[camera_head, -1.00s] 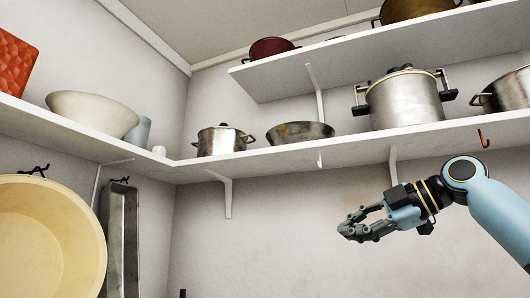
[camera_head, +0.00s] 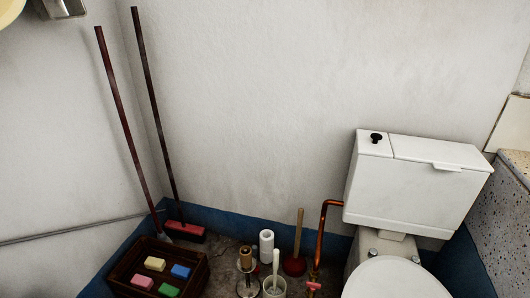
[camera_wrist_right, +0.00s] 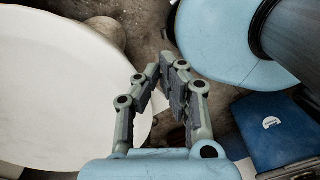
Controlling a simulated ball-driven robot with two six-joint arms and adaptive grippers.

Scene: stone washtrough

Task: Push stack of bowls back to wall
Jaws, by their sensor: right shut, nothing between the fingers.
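No stack of bowls shows in either current view. My right gripper (camera_wrist_right: 166,68) shows in the right wrist view with its fingers together and nothing between them. A large white rounded surface (camera_wrist_right: 60,75) lies to the left of its fingers, apart from them as far as I can tell. My left gripper is in neither view. The plain white wall (camera_head: 260,100) fills much of the head view, with no shelf in the picture.
A toilet (camera_head: 395,280) with a white cistern (camera_head: 420,185) stands at right, beside a copper pipe (camera_head: 322,235). A plunger (camera_head: 295,265) and a crate of coloured blocks (camera_head: 200,285) stand on the floor. Two long-handled tools (camera_head: 120,110) lean in the corner. A blue box (camera_wrist_right: 275,125) shows in the wrist view.

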